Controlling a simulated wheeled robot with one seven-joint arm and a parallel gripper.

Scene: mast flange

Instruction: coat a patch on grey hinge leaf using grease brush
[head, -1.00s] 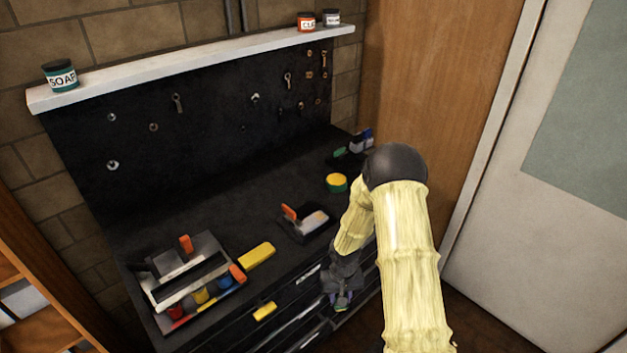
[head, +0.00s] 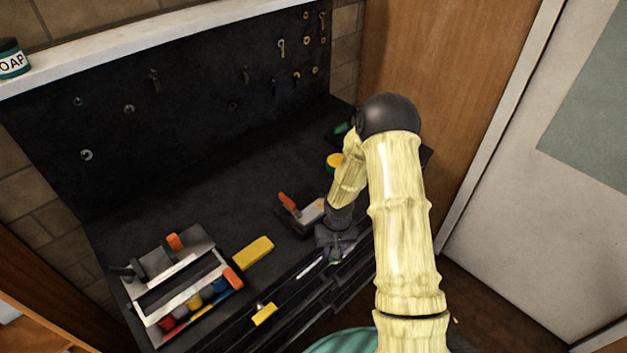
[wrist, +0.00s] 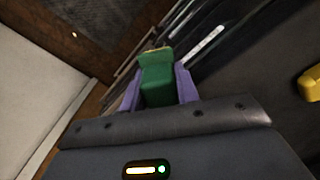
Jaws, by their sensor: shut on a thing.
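My gripper (head: 335,254) is in front of the bench's front edge, near the drawers. In the wrist view its purple fingers (wrist: 159,88) are shut on a green block-like piece with a thin yellowish far edge (wrist: 156,75). This appears to be the grease brush; its bristles cannot be made out. The held piece points away from the wrist and touches nothing I can see. I cannot pick out the grey hinge leaf with certainty in either view.
A grey caddy (head: 150,312) with coloured pots stands on the bench at left, beside a yellow block (head: 254,250). A black item with an orange handle (head: 287,201) lies behind my gripper. A yellow piece (head: 264,314) is at the drawer fronts. A teal rounded surface (head: 345,341) shows at the bottom.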

